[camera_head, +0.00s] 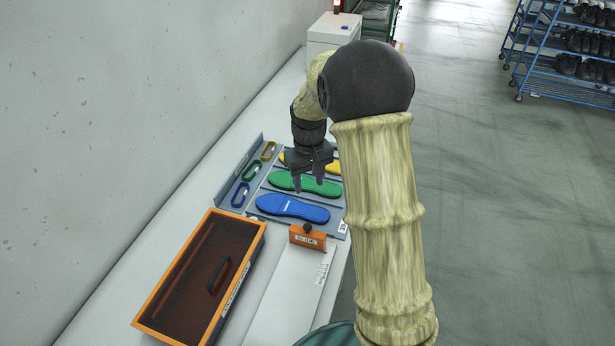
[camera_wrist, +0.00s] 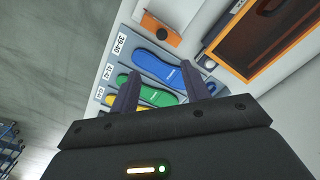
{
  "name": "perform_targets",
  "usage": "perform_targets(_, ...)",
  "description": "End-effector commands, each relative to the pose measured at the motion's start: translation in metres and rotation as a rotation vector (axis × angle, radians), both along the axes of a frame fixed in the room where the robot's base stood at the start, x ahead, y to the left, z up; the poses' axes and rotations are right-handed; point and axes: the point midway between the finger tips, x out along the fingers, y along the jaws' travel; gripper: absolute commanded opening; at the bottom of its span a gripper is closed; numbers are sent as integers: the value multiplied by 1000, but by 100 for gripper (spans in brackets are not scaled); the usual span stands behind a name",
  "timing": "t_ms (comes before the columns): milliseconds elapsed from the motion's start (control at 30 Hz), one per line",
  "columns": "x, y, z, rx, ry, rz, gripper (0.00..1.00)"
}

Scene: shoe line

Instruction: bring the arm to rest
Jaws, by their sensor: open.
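My gripper (camera_head: 309,185) hangs over the insole tray with its two fingers apart and nothing between them. In the wrist view my gripper (camera_wrist: 163,97) shows both fingers spread, with the insoles beyond them. The grey tray (camera_head: 252,212) holds a blue insole (camera_head: 292,208), a green insole (camera_head: 318,187) and a yellow insole (camera_head: 333,167), each in its own row. The yellow one is partly hidden by my arm and gripper. The blue insole also shows clearly in the wrist view (camera_wrist: 158,68). My arm is bent forward over the bench.
A dark box with an orange rim (camera_head: 142,323) lies nearer on the white bench. An orange block with a black knob (camera_head: 308,238) stands on a pale plate. A white cabinet (camera_head: 333,32) is at the far end. Blue shoe racks (camera_head: 562,88) stand right, across open floor.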

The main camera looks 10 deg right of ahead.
Motion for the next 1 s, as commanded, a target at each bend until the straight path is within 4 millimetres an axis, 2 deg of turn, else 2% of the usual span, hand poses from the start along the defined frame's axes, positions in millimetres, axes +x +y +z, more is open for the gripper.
perform_targets(233, -2, 0, 0, 0, -1, -2, 47)
perform_targets(367, -16, -1, 5, 2, -19, -21, 47)
perform_targets(467, -38, -3, 11, 3, -48, -51, 47)
perform_targets(567, -70, -5, 18, 7, -86, -91, 47)
perform_targets(800, -151, -8, 23, 20, -181, -185, 47)
perform_targets(900, -178, -9, 21, 25, -209, -215, 47)
perform_targets(1000, -192, -9, 20, 28, -226, -231, 47)
